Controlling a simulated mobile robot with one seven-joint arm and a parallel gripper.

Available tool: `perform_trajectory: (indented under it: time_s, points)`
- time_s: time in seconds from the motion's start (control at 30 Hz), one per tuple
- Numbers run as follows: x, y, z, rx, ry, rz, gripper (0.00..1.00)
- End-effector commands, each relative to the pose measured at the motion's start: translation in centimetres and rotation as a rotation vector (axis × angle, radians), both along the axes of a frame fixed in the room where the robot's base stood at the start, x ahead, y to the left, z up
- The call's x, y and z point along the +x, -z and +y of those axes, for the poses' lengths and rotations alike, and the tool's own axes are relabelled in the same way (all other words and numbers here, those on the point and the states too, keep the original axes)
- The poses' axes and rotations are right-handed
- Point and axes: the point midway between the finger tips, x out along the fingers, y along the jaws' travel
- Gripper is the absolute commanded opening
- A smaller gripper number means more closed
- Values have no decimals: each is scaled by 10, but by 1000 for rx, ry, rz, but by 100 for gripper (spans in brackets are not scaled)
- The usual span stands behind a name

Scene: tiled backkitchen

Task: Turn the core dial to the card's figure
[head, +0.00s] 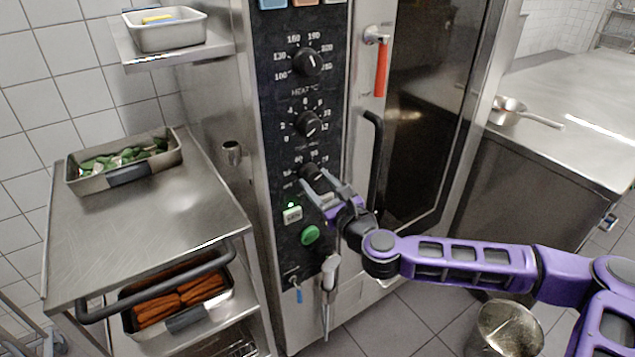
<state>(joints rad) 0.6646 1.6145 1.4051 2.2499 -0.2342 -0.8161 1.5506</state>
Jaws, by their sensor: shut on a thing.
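The oven's black control panel (268,110) carries three black dials in a column. The top one is the heat dial (307,62), marked in °C; the middle dial (308,123) has a smaller scale. The lowest dial (309,170) appears to be the core dial, though its label is too small to read surely. My gripper (314,180) reaches in from the right and is shut on this lowest dial. The fingers hide part of its scale and its pointer. Coloured cards (272,3) show at the top edge, cut off, with no figure readable.
A red-handled lever (381,66) and black door handle (373,150) stand right of the panel. A steel trolley (95,235) with food pans stands left.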

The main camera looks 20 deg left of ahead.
Motion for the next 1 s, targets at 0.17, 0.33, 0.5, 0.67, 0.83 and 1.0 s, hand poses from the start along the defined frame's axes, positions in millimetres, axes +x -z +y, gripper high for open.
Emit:
perform_trajectory:
  time_s: [0.17,0.33,0.5,0.67,0.83,1.0]
  points:
    - [0,-1,0,3,1,1,0]
    - [0,-1,0,2,1,1,0]
    - [0,-1,0,2,1,1,78]
    - [0,0,0,2,1,1,83]
    - [0,0,0,1,0,1,83]
    - [1,0,0,1,-1,2,83]
